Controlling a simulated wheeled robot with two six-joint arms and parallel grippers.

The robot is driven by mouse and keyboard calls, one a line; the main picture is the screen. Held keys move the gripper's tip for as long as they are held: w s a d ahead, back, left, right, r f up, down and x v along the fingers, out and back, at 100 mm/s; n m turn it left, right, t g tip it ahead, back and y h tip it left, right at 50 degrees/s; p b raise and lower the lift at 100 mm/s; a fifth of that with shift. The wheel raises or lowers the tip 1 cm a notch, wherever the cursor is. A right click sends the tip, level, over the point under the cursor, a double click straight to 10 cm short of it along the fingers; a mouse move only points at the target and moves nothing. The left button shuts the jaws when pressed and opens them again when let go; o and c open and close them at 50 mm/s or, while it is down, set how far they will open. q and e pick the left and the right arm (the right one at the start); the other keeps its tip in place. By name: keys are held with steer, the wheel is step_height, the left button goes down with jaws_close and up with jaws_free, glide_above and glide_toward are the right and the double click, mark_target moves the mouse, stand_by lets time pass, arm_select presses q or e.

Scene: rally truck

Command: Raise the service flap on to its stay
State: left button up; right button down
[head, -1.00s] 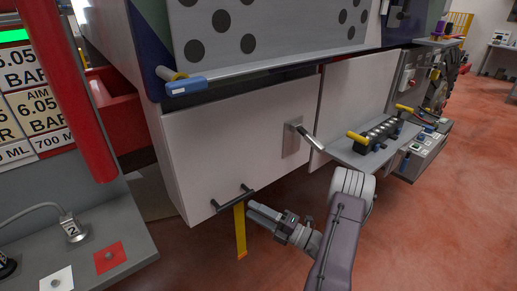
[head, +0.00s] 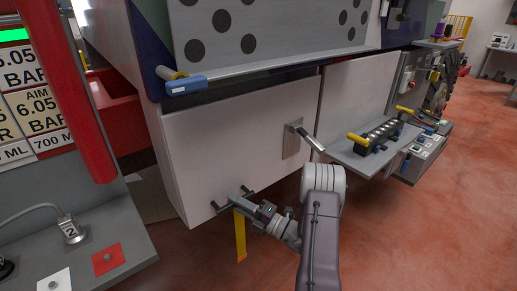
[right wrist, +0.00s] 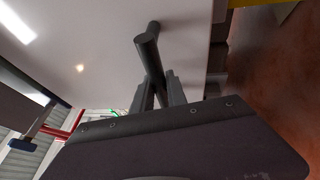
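The service flap (head: 235,135) is a white panel low on the truck's side, hanging down. A dark bar handle (head: 247,190) is near its lower edge; it also shows in the right wrist view (right wrist: 147,50). My right gripper (head: 236,202) is at this handle. In the right wrist view its two fingers (right wrist: 160,88) lie on either side of the bar; whether they press on it I cannot tell. A metal lever (head: 309,138) on a plate is at the flap's right. I cannot pick out the stay for certain. My left gripper is not in view.
A yellow strip (head: 240,235) stands below the handle. A shelf with a black block (head: 376,136) juts out at right. A red post (head: 72,90) and grey bench (head: 95,235) are at left.

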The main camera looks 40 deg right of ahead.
steer(key=shift+s+r+p, duration=0.1)
steer(key=shift+r+p, duration=0.05)
steer(key=shift+p, duration=0.15)
steer(key=s+r+m+g+h+p, duration=0.1)
steer(key=s+r+g+p, duration=0.1)
steer(key=s+p, duration=0.5)
steer(key=shift+s+d+p, duration=0.2)
steer(key=shift+d+p, duration=0.1)
steer(key=shift+p, duration=0.5)
steer(key=s+r+m+g+h+p, duration=0.1)
steer(key=s+r+g+p, duration=0.1)
steer(key=s+r+p, duration=0.2)
steer(key=s+p, duration=0.3)
steer(key=p, duration=0.3)
steer(key=shift+d+g, duration=0.3)
steer(key=shift+w+r, duration=0.1)
